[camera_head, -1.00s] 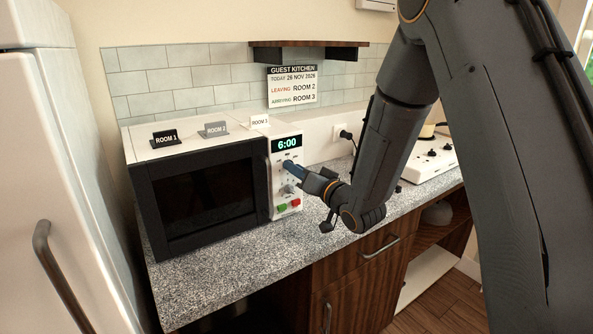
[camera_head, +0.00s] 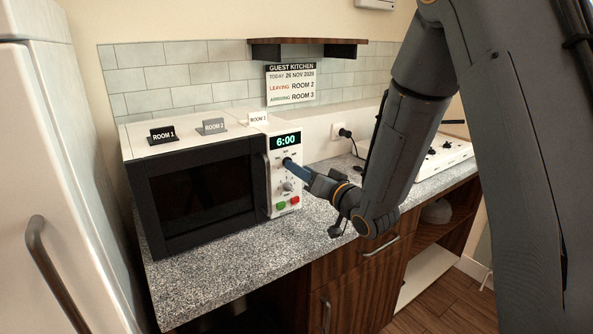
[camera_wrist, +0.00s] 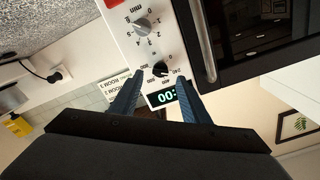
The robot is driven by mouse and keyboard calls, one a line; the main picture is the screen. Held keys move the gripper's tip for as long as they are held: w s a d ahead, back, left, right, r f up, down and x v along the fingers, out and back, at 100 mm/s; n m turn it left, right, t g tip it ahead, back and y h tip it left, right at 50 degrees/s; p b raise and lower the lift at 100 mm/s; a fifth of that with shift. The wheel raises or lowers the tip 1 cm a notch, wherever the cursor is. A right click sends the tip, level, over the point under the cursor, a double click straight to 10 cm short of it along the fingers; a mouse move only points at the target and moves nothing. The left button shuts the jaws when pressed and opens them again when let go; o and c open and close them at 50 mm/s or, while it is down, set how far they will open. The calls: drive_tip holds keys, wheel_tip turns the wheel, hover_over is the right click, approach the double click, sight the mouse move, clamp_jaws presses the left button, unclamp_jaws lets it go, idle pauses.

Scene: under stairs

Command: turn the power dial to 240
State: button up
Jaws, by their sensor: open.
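The white microwave (camera_head: 205,133) stands on the counter, with its control panel on the right side. In the head view my gripper (camera_head: 290,163) covers the dial. The printed numbers around it are too small to read surely, so its setting is unclear. A grey minutes dial (camera_wrist: 142,27) sits below it.
Green (camera_head: 281,206) and red (camera_head: 295,200) buttons are low on the panel. Room cards stand on the microwave top, including ROOM 1 (camera_head: 163,135). A sign (camera_head: 291,85) hangs behind. A white hob (camera_head: 443,158) is to the right. The speckled counter (camera_head: 230,260) is clear in front.

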drive_tip(key=shift+b+v, duration=0.5)
drive_tip(key=shift+v, duration=1.75)
drive_tip(key=s+d+f+g+h, duration=0.55)
drive_tip(key=d+f+h, duration=0.25)
drive_tip(key=d+f, duration=0.25)
drive_tip(key=s+d+f+g+h, duration=0.1)
drive_tip(key=s+g, duration=0.3)
drive_tip(key=s, duration=0.6)
drive_tip(key=s+d+f+g+h, duration=0.1)
drive_tip(key=s+d+g, duration=0.2)
drive_tip(key=s, duration=0.7)
drive_tip(key=shift+s+d+f+m+g, duration=0.3)
drive_tip(key=shift+m+g, duration=0.1)
drive_tip(key=shift+g, duration=0.25)
